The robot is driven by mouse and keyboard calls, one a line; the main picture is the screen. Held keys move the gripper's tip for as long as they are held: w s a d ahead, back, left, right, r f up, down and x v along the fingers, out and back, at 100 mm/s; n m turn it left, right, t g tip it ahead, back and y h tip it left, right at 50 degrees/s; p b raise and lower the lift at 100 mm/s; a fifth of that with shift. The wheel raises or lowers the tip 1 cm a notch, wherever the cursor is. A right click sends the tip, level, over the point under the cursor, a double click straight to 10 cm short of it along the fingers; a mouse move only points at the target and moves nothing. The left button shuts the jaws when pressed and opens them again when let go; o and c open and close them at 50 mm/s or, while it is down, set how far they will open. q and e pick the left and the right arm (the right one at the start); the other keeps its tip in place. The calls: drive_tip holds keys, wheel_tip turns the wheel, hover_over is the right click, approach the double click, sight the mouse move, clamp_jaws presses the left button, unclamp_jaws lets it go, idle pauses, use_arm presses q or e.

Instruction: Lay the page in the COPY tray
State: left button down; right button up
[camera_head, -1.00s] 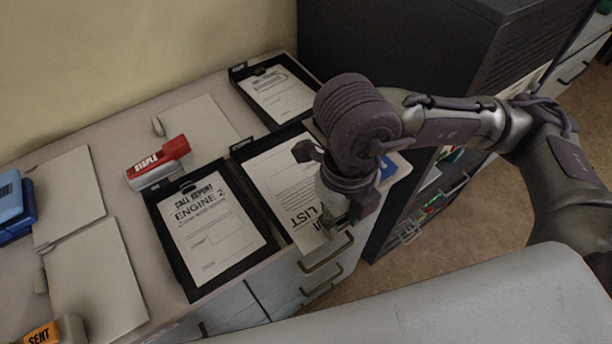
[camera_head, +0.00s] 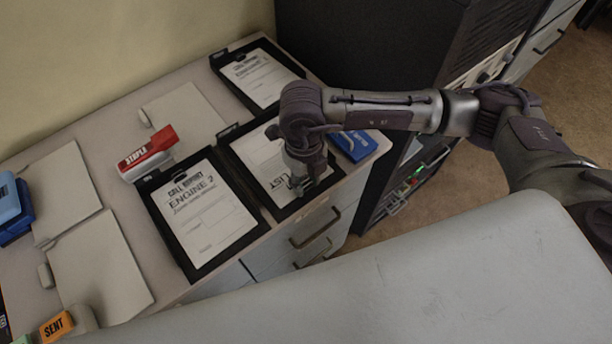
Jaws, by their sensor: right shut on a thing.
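The page marked LIST (camera_head: 263,160) lies within the outline of the middle black tray (camera_head: 285,213). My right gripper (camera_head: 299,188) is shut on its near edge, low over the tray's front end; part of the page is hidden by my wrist. I cannot tell whether the page touches the tray bottom. A near black tray (camera_head: 195,273) holds a CALL REPORT ENGINE 2 page (camera_head: 205,215). A far black tray (camera_head: 228,83) holds another printed page (camera_head: 260,78). The tray labels are too small to read. My left gripper is not in view.
Blank folders (camera_head: 95,262) cover the left of the counter. A blue box (camera_head: 355,144) lies right of the middle tray. A dark cabinet (camera_head: 370,45) stands behind. A SENT stamp (camera_head: 58,326) is at lower left.

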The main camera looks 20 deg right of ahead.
drive_tip(key=shift+f, duration=0.2)
drive_tip(key=o, duration=1.1)
drive_tip(key=shift+r, duration=0.1)
drive_tip(key=shift+c, duration=0.2)
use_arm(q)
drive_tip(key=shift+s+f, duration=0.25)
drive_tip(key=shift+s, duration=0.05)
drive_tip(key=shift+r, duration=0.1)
use_arm(e)
drive_tip(key=shift+r, duration=0.3)
drive_tip(key=shift+a+r, duration=0.1)
drive_tip(key=shift+r, duration=0.25)
use_arm(q)
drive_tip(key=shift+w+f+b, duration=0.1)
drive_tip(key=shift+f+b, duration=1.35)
drive_tip(key=shift+b, duration=0.1)
use_arm(e)
wheel_tip(320, 180, up, 11)
drive_tip(key=shift+w, duration=0.25)
